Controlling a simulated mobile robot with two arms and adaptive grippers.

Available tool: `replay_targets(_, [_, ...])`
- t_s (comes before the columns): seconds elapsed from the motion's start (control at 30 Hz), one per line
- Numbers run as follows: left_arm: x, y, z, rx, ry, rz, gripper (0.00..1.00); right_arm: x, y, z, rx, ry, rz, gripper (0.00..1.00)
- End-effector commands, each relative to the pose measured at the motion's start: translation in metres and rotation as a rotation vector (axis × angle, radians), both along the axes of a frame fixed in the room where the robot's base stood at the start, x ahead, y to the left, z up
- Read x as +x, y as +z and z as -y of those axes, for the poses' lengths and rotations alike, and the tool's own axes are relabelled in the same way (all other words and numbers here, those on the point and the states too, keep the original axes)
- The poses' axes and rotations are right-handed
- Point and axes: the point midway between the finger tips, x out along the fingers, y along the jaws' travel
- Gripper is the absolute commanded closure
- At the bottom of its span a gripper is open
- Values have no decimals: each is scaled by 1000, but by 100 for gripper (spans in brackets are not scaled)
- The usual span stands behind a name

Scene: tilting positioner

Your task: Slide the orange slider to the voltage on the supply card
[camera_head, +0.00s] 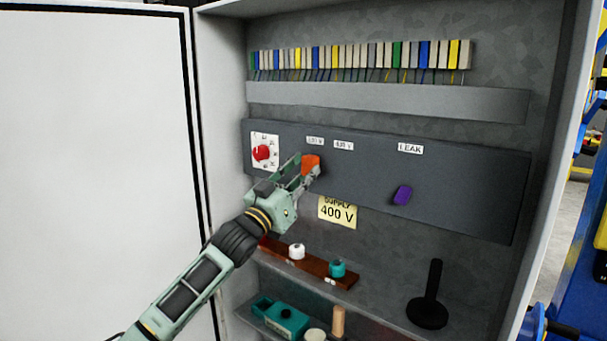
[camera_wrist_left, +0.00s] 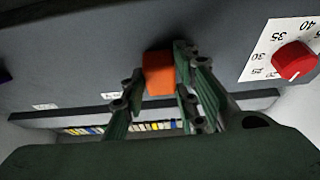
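The orange slider (camera_head: 311,164) is on the dark panel, below the left of two small white voltage labels (camera_head: 315,140), whose digits are hard to read. The right label (camera_head: 343,145) also ends in V. The yellow supply card (camera_head: 337,212) reads 400 V. My left gripper (camera_head: 303,170) is at the slider. In the left wrist view the orange slider (camera_wrist_left: 158,74) lies between its two fingers (camera_wrist_left: 158,85). The right finger overlaps the slider's edge; whether both fingers press on it is unclear. My right gripper is not in view.
A red knob (camera_head: 262,152) on a numbered plate is left of the slider. A purple switch (camera_head: 402,195) sits under the LEAK label (camera_head: 410,148). Below are a brown strip (camera_head: 315,268) with knobs and a black upright handle (camera_head: 430,295).

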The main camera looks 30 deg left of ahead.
Motion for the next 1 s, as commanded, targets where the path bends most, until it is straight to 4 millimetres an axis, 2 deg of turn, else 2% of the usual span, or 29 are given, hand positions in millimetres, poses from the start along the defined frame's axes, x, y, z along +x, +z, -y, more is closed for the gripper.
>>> replay_targets(0.03, [0, 0, 0, 0, 0, 0, 79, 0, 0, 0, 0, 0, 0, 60])
replay_targets(0.27, [0, 0, 0, 0, 0, 0, 100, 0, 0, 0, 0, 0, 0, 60])
replay_targets(0.57, [0, 0, 1, 0, 0, 1, 100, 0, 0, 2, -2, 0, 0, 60])
replay_targets(0.67, [-1, 0, 13, -3, -4, 2, 100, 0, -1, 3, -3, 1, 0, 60])
replay_targets(0.9, [-5, 0, 64, -5, -7, 3, 100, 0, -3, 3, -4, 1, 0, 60])
replay_targets(1.0, [-6, 0, 77, -3, -4, 2, 100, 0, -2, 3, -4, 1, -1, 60])
